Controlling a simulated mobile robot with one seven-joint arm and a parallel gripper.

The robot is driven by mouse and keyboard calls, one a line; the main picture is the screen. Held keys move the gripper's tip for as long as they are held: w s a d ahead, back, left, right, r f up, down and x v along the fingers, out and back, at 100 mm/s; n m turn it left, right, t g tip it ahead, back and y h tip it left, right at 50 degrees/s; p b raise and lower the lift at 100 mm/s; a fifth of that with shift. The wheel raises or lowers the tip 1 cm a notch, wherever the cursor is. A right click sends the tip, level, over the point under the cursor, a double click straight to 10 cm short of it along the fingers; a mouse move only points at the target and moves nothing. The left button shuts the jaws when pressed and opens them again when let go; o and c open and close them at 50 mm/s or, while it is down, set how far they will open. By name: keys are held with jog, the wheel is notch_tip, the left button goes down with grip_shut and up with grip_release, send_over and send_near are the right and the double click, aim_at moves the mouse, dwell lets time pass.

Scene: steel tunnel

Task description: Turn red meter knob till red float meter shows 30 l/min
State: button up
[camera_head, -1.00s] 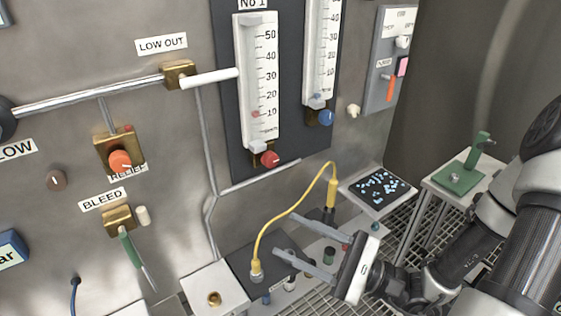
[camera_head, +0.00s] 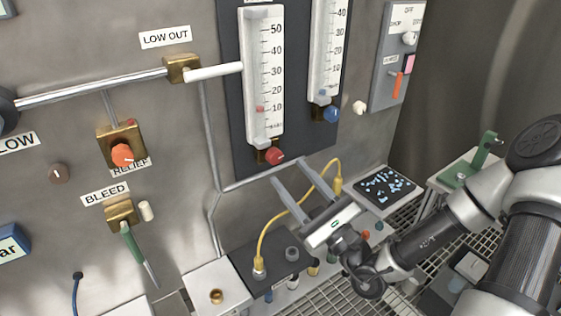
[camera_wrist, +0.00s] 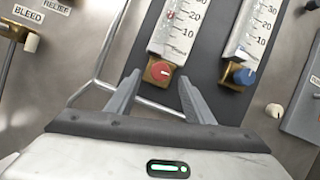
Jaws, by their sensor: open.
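The red knob (camera_head: 275,156) sits on a brass block at the foot of the left float meter (camera_head: 262,80). The red float (camera_head: 260,109) in that meter is level with about the 10 mark. My gripper (camera_head: 289,171) is open and empty, a little below and in front of the red knob. In the wrist view, the red knob (camera_wrist: 159,71) with a white line on its face lies ahead between my two spread fingers (camera_wrist: 157,85). The fingers do not appear to touch it. The red float (camera_wrist: 170,15) shows near the top edge of the wrist view.
A second meter (camera_head: 327,50) with a blue knob (camera_head: 331,114) stands just right of the red one. A yellow cable (camera_head: 291,211) arches close to my fingers. A thin pipe (camera_head: 250,184) runs below the red knob. A black tablet (camera_head: 385,187) lies at the right.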

aim_at(277, 158)
jog(key=x, duration=0.5)
jog(key=c, duration=1)
jog(key=shift+c, duration=0.2)
jog(key=shift+r+m+p, duration=0.1)
jog(key=shift+m+p, duration=0.3)
jog(key=shift+p, duration=0.25)
